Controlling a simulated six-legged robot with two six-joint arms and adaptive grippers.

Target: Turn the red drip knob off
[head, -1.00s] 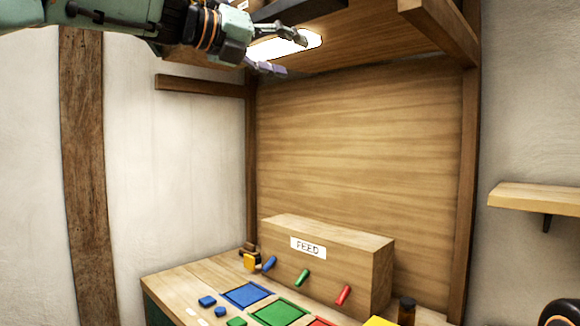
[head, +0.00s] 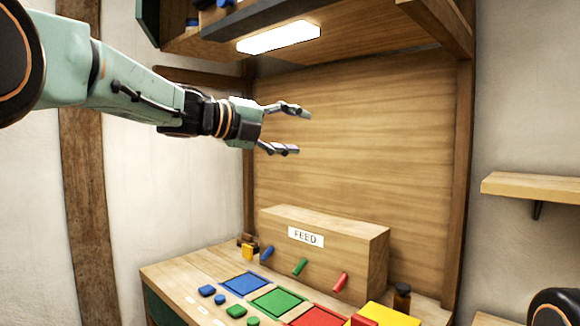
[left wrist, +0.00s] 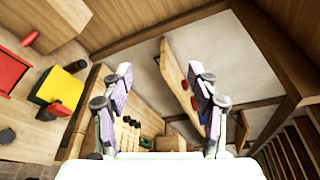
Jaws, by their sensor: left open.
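The red drip knob (head: 340,282) is a short slanted peg on the front of the wooden box labelled FEED (head: 280,225), at the right of a blue knob (head: 267,253) and a green knob (head: 300,267). My left gripper (head: 302,132) is open and empty, in mid-air well above the box, with its fingers pointing right. In the left wrist view, its two fingers (left wrist: 160,85) stand wide apart. A red peg (left wrist: 30,38), apparently the same knob, shows at the upper left there. My right gripper is not in view.
On the bench are blue (head: 245,283), green (head: 277,300) and red (head: 317,317) square trays, loose coloured pieces, a yellow block (head: 375,315) and a dark bottle (head: 402,297). An overhead shelf with a lamp (head: 280,37) hangs above my left gripper. The air before the back panel is clear.

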